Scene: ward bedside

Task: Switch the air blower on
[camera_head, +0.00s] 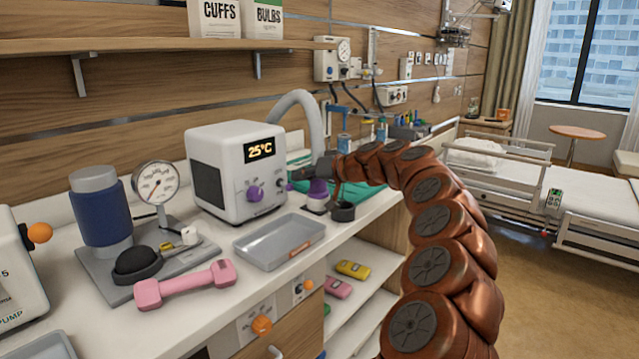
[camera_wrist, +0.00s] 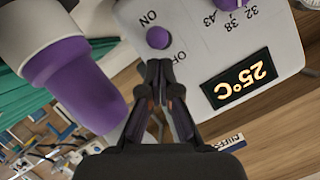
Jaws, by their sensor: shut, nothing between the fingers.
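The air blower (camera_head: 222,185) is a white box on the counter with a lit 25°C display (camera_head: 261,150) and a purple dial (camera_head: 254,193). In the wrist view, a purple switch (camera_wrist: 157,38) stands on its front panel (camera_wrist: 195,25) between the printed words ON and OFF. I cannot tell which way the switch is set. My gripper (camera_wrist: 159,64) is shut and empty, its fingertips close to the switch on the OFF side. I cannot tell whether they touch it.
A grey hose (camera_head: 305,105) arches behind the blower. A purple-collared nozzle (camera_wrist: 75,85) is close beside my gripper. An empty grey tray (camera_head: 280,243), a pink dumbbell (camera_head: 185,285) and a pressure gauge (camera_head: 158,183) stand on the counter. A shelf (camera_head: 150,45) runs above.

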